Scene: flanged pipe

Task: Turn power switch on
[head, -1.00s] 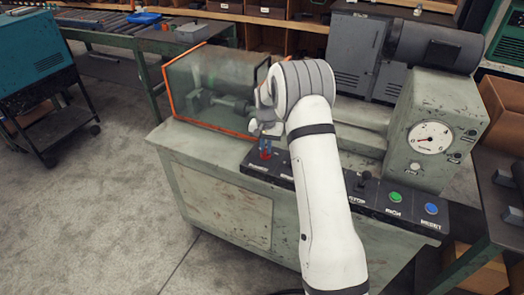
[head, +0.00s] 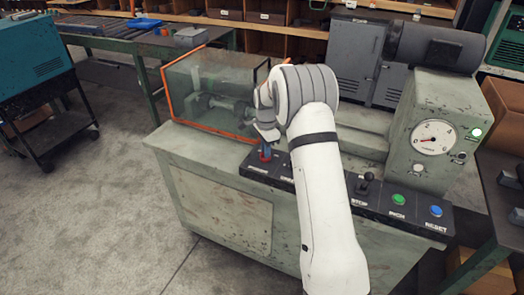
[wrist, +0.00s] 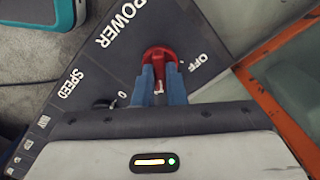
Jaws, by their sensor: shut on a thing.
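The red power switch (wrist: 160,53) sits on the dark panel strip (wrist: 100,62) in the wrist view, between the POWER label and the OFF label. My gripper (wrist: 161,75) points down at it, with its two blue fingers shut on the switch, one on each side. In the head view the red switch (head: 265,156) shows at the left end of the control strip, below my gripper (head: 266,147). An ON mark is not visible, and the fingers partly hide the switch.
A lever (head: 366,182), a green button (head: 398,200) and a blue button (head: 435,210) stand along the strip to the right. An orange-edged clear guard (head: 210,90) stands behind my gripper. A lamp (head: 476,133) by the gauge (head: 433,138) glows greenish white.

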